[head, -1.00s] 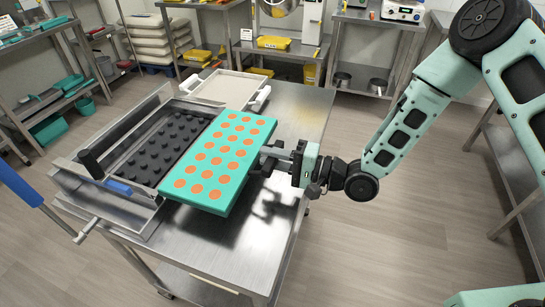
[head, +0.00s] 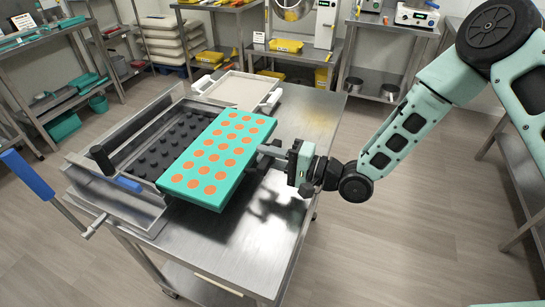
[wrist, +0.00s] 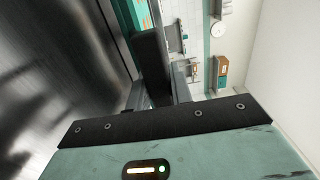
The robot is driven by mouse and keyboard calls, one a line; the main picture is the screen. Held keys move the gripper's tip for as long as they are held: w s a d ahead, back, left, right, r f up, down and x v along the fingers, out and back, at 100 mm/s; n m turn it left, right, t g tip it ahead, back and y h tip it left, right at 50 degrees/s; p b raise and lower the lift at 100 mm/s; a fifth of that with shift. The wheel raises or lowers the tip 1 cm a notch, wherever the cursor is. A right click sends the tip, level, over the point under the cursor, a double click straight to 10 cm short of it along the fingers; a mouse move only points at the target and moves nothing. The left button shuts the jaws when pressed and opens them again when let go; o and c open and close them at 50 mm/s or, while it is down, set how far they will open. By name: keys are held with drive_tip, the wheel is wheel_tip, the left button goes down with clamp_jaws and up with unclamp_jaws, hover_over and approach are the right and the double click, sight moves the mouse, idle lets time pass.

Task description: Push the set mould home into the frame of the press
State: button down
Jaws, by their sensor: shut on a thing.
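The set mould (head: 218,160) is a flat teal slab with rows of orange rounds, in the head view. Its left part overlaps the press's black studded plate (head: 165,148), while its right part sticks out over the table. The metal frame of the press (head: 120,205) surrounds the plate, with a black handle and a blue grip at its front left. My gripper (head: 266,152) is shut on the mould's right edge. In the wrist view a dark finger (wrist: 151,65) reaches towards a teal strip of the mould (wrist: 124,18); the grip itself is mostly hidden.
The press stands on a steel table (head: 255,235), bare to the right and front. A pale tray (head: 240,90) with white handles lies behind the mould. A blue-handled lever (head: 28,174) sticks out at the left. Shelves and benches stand farther back.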

sight(212, 143)
drive_tip(key=shift+b+x, duration=2.8)
drive_tip(key=shift+x, duration=5.4)
drive_tip(key=c, duration=1.2)
unclamp_jaws()
drive_tip(key=shift+o, duration=0.2)
drive_tip(key=shift+d+f, duration=0.1)
drive_tip(key=shift+s+d, duration=0.15)
drive_tip(key=shift+d, duration=0.1)
drive_tip(key=b+v, duration=0.2)
drive_tip(key=v, duration=1.4)
drive_tip(key=shift+s+d+b, duration=0.1)
drive_tip(key=shift+d+b, duration=0.25)
drive_tip(key=shift+b, duration=0.05)
